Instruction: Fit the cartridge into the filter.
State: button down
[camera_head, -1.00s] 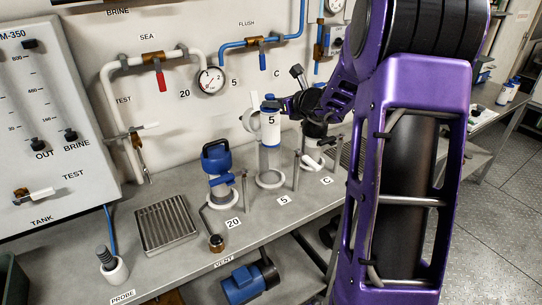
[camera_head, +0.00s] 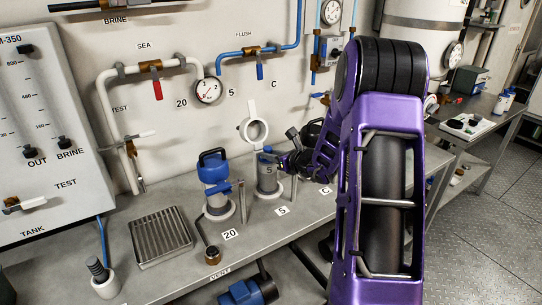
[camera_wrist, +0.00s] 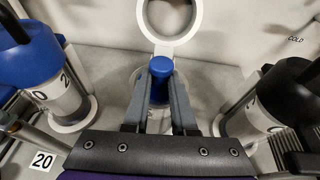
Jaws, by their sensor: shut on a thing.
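The cartridge, white with a blue end cap, stands upright in the clear bowl of the middle filter (camera_head: 266,188), at the label 5. Its dark 5 shows dimly through the bowl wall. My gripper (camera_head: 277,157) is at the bowl's top, reaching in from the right. In the wrist view, the cartridge's blue cap (camera_wrist: 160,68) is between the two grey fingers (camera_wrist: 160,95), which are shut on it. Whether the cartridge rests on the bowl's bottom is hidden.
A pale ring with an upright handle (camera_head: 253,130) is behind the bowl. The blue-capped filter 20 (camera_head: 214,180) stands close on the left. A dark-capped filter (camera_wrist: 255,115) is on the right in the wrist view. A metal drain grate (camera_head: 160,235) lies further left.

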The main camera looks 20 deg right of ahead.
jog(key=c, duration=0.7)
grip_release()
jog(key=shift+s+f, duration=0.15)
jog(key=shift+r, duration=0.25)
jog(key=v, duration=1.1)
jog(key=shift+s+d+r+p, duration=0.15)
jog(key=shift+s+r+p, duration=0.05)
jog(key=shift+s+p, duration=0.15)
jog(key=shift+w, duration=0.1)
